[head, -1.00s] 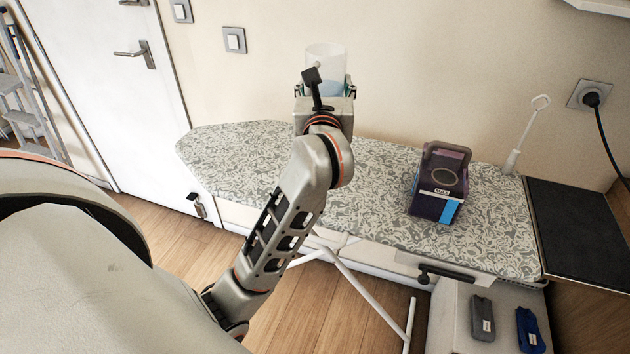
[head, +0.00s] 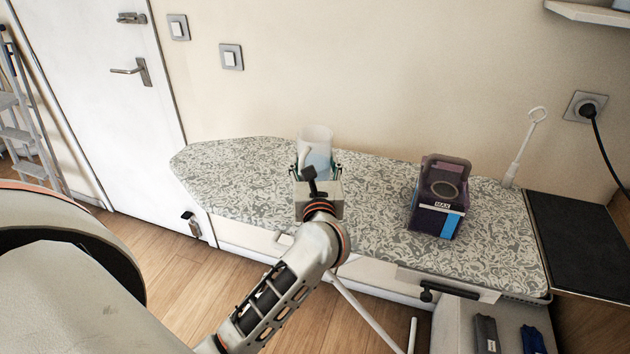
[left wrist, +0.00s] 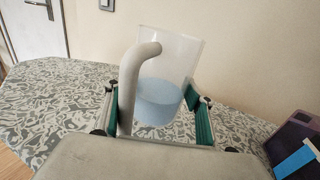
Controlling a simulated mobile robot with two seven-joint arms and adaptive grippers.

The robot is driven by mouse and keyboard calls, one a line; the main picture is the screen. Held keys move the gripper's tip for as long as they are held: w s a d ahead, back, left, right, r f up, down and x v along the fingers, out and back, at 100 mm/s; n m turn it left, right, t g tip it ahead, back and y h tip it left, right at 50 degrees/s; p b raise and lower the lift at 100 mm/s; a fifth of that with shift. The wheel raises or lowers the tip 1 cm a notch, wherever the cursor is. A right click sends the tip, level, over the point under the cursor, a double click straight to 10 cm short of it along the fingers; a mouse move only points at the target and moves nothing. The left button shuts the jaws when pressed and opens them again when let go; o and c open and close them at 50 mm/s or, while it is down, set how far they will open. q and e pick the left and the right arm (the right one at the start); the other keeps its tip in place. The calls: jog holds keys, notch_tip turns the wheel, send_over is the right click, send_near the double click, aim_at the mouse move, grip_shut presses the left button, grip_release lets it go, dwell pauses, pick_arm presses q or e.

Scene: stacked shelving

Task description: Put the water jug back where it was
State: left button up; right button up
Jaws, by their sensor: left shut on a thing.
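The water jug (head: 316,143) is a clear, open-topped vessel with a pale handle and light blue water in its lower part. My left gripper (head: 316,172) is shut on it, over the patterned ironing board (head: 235,175). In the left wrist view the jug (left wrist: 178,65) stands nearly upright between the green-padded fingers of the gripper (left wrist: 160,118), its handle toward the camera. The gripper hides the jug's base, so I cannot tell whether it touches the board. My right gripper is not in view.
A purple iron-like device (head: 437,205) marked MAX stands on the board to the right. A white stick with a ring top (head: 524,145) rises at the board's back right. A dark panel (head: 577,235) lies beyond the right end. Board space left of the jug is clear.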

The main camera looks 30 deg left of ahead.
pick_arm(q)
jog(key=shift+f+b, duration=0.35)
jog(key=shift+f, duration=2.1)
jog(key=shift+f, duration=0.2)
jog(key=o, duration=1.6)
jog(key=shift+o, duration=0.2)
jog(key=shift+r, duration=0.2)
jog(key=b+v, duration=0.1)
jog(key=v, duration=1.1)
